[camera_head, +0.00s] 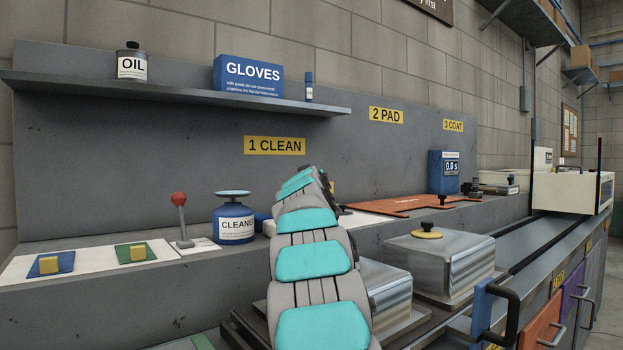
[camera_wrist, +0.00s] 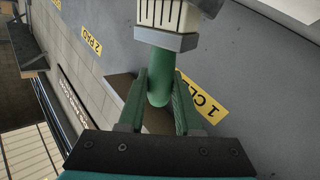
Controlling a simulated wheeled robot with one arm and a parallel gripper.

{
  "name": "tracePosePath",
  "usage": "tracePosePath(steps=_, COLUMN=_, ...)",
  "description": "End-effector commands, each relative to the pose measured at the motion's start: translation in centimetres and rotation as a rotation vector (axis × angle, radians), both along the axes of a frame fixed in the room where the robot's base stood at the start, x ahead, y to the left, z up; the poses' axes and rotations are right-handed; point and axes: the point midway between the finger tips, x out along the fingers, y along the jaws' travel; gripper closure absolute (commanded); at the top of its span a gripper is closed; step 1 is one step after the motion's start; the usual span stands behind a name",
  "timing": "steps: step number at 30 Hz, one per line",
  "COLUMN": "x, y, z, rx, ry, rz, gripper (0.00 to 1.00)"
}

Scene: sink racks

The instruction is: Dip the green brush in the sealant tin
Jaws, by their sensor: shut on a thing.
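My gripper (camera_wrist: 161,88) is shut on the green handle of the brush (camera_wrist: 160,70) in the wrist view. The brush has a grey collar and pale bristles, which point to the top of that view and are cut off by its edge. Nothing else touches the brush there. In the head view my arm hides the gripper and the brush. I cannot make out a tin marked as sealant in either view.
A blue cleaner can (camera_head: 235,226) and a red-knobbed lever (camera_head: 181,218) stand left of my arm. Lidded metal boxes (camera_head: 443,265) stand right of it. A blue timer (camera_head: 443,172) reads 0.0 s behind an orange mat (camera_head: 398,206). A shelf (camera_head: 190,92) overhangs the back.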

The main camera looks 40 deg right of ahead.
Motion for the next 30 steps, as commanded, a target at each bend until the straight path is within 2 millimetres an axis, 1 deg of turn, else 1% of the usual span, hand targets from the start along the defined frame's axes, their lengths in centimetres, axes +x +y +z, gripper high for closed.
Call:
tracePosePath(steps=21, x=0.0, y=0.01, z=-0.75, rx=0.0, ry=0.0, rz=0.0, gripper=1.0)
tracePosePath(steps=30, x=0.01, y=-0.01, z=-0.74, rx=0.001, ry=0.001, rz=0.0, gripper=1.0)
